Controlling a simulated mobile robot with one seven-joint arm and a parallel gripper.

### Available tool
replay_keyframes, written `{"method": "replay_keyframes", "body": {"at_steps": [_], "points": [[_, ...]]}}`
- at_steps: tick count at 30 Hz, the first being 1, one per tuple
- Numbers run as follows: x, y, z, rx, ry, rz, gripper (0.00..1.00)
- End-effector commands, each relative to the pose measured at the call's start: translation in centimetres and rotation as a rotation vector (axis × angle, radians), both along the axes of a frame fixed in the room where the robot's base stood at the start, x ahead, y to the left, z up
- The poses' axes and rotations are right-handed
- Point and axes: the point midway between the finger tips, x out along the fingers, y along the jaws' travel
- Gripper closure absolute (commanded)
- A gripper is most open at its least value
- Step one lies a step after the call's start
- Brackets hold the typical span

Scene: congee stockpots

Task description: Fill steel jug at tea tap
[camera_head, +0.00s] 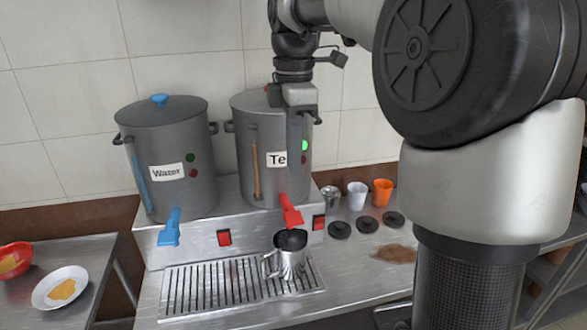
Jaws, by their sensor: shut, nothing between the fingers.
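The steel jug (292,264) stands upright on the slotted drip tray (190,292), below the red tap (291,211). Its handle faces left. A dark round area (290,240) covers its top; I cannot tell if this is a lid or liquid. The red tap belongs to the right-hand steel pot (262,135), whose partly hidden label (277,160) reads "Te". A green light glows on that pot above a dull red one. My gripper (303,113) is shut and empty, in front of the pot's upper right side, above the lights and well above the jug.
The "Water" pot (168,125) with a blue tap (169,228) stands left. Red switches (224,238) sit on the base front. Metal, white and orange cups (382,191), dark discs (367,224) and a brown spill (396,254) are right. A plate (44,294) and red bowl (12,254) are far left.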

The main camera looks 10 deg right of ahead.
Motion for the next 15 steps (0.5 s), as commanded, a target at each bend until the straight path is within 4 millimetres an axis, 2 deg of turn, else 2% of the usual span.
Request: {"method": "replay_keyframes", "body": {"at_steps": [1,9,15], "points": [[-0.1,0.0,-1.3,0.0,0.003,-0.001,1.0],[-0.1,0.0,-7.1,0.0,0.004,0.0,1.0],[-0.1,0.0,-10.4,0.0,0.002,-0.001,1.0]]}}
